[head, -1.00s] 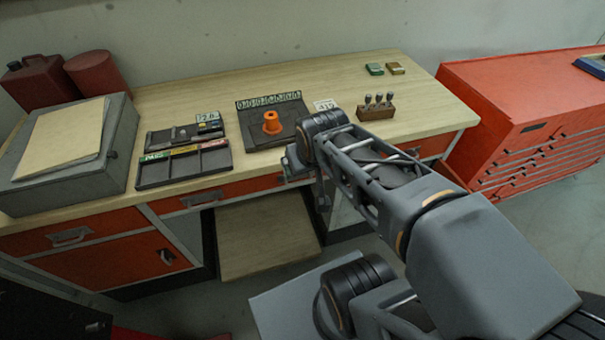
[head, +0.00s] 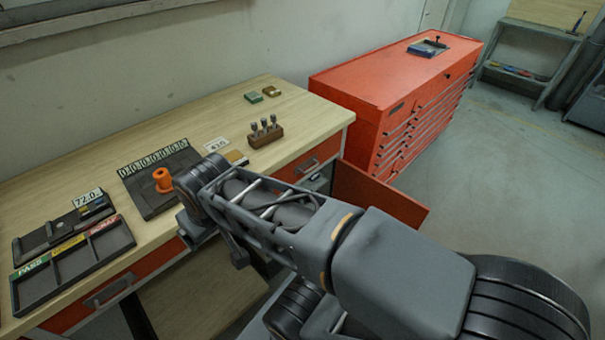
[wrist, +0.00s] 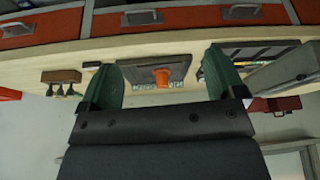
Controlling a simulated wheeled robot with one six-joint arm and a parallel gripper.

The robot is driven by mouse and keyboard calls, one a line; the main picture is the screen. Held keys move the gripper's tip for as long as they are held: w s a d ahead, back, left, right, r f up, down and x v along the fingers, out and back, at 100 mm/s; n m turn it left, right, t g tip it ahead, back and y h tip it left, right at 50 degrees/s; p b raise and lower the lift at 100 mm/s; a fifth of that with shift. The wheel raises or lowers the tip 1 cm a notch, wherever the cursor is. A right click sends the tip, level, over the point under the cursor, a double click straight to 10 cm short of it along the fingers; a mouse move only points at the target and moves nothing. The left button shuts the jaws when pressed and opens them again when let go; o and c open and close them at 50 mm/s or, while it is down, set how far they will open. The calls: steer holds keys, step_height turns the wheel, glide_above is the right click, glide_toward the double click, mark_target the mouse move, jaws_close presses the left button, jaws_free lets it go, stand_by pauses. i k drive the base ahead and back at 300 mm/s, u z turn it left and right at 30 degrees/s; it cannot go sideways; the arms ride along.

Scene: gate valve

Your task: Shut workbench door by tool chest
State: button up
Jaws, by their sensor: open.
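The workbench door (head: 378,193) is an orange panel that stands open at the right end of the workbench (head: 322,112), beside the red tool chest (head: 397,88). The door swings out toward the front, below the right drawer. My arm crosses in front of the bench, and its links hide part of the cabinet opening. In the wrist view my gripper (wrist: 165,85) shows two green fingers spread apart with nothing held between them. The wrist view looks upside down along the bench top, and the door is not in it. The gripper is apart from the door.
Open floor (head: 480,190) lies right of the door. A shelf (head: 525,65) stands far right.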

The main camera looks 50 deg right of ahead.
mark_target(353, 185)
steer(key=k, duration=1)
steer(key=z, duration=2.85)
steer(key=i, duration=3.5)
steer(key=u, duration=4.1)
